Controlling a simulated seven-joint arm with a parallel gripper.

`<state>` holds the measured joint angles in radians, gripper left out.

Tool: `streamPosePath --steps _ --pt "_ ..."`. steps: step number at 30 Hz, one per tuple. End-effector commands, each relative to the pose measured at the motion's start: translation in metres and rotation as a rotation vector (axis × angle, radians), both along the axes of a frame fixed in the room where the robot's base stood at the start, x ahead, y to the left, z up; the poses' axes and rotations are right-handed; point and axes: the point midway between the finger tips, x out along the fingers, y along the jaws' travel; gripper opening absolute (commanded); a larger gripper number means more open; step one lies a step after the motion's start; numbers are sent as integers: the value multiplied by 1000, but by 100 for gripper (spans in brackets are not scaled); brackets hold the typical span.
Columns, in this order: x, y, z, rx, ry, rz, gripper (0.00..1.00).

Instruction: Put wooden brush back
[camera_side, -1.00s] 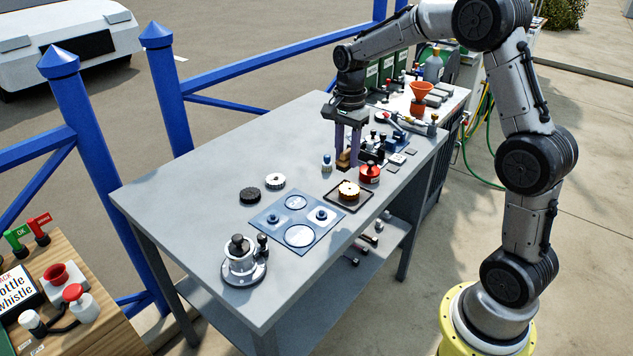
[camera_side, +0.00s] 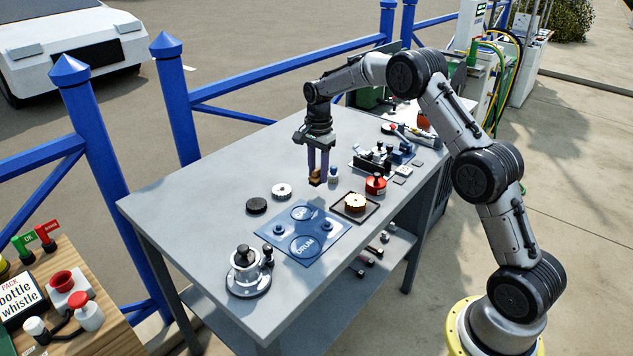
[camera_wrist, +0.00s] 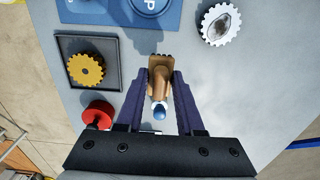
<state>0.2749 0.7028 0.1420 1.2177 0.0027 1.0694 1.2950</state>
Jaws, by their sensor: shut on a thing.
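A wooden brush (camera_wrist: 161,75) is between the two purple fingers of my gripper (camera_wrist: 161,90) in the wrist view. In the side view my gripper (camera_side: 318,180) is shut on the brush (camera_side: 315,177) and holds it above the grey table, behind the blue mat. A small white bottle with a blue cap (camera_side: 333,174) stands just right of the brush; its blue cap (camera_wrist: 159,113) also shows in the wrist view below the brush. Whether the bottle touches a finger I cannot tell.
The blue mat (camera_side: 283,233) lies in front with round outlines. A dark tray (camera_side: 369,205) holds a brass gear, with a red can (camera_side: 376,185) behind it. A white gear (camera_side: 281,191) and black disc (camera_side: 257,206) lie left. A metal device (camera_side: 247,279) stands front left. The table's left part is clear.

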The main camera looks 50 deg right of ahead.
Motion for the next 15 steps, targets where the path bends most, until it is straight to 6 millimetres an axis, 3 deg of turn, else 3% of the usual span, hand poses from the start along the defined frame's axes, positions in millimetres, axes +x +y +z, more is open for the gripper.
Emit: streamPosePath --steps 5,12,15 --pt "7 -2 -9 0 -1 0 0" --pt "7 -2 -38 0 0 0 0" --pt "7 -2 -39 0 -1 0 0"
